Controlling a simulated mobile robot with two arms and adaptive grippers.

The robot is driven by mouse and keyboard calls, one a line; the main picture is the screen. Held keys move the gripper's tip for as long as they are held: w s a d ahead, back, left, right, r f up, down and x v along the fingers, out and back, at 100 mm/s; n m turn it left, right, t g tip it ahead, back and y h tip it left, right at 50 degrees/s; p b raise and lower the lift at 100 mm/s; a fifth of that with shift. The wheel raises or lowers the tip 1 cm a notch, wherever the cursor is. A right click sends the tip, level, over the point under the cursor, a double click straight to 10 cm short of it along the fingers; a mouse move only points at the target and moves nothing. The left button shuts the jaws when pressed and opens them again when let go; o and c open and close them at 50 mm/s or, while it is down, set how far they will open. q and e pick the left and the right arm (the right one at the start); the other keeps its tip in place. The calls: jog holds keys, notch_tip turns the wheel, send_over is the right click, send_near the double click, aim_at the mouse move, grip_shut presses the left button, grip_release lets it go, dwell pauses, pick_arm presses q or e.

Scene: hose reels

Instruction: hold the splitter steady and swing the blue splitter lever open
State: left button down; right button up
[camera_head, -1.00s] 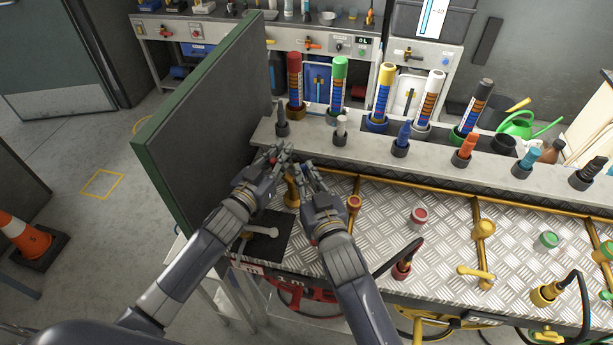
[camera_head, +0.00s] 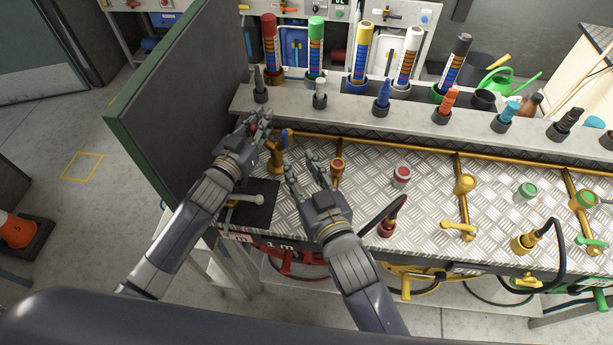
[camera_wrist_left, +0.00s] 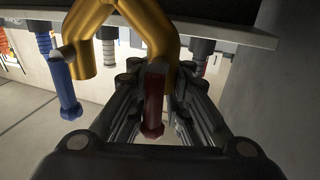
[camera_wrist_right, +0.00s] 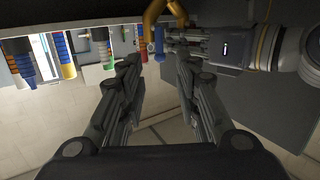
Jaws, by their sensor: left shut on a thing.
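The brass Y-shaped splitter (camera_head: 275,158) stands at the left end of the bench, near the dark upright panel. In the left wrist view, its two brass legs (camera_wrist_left: 154,32) show, with a blue lever (camera_wrist_left: 64,85) beside one and a red lever (camera_wrist_left: 154,100) by the other. My left gripper (camera_head: 256,130) is shut on the splitter's red-lever side; the fingers hide the exact contact. The blue lever (camera_head: 288,134) is free of both grippers. My right gripper (camera_head: 308,170) is open and empty, right of the splitter and apart from it. The splitter also shows in the right wrist view (camera_wrist_right: 154,18).
A tall dark panel (camera_head: 185,100) with a green edge bounds the left. A black square mat with a grey handle (camera_head: 245,200) lies in front of the splitter. Brass pipes (camera_head: 360,146) and a red valve (camera_head: 338,166) lie to the right. Nozzles line the grey ledge (camera_head: 350,112) behind.

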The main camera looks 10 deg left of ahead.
jog(key=shift+v, duration=1.55)
jog(key=v, duration=1.2)
pick_arm(q)
jog(key=c, duration=1.4)
grip_release()
pick_arm(e)
jog(key=shift+w, duration=0.1)
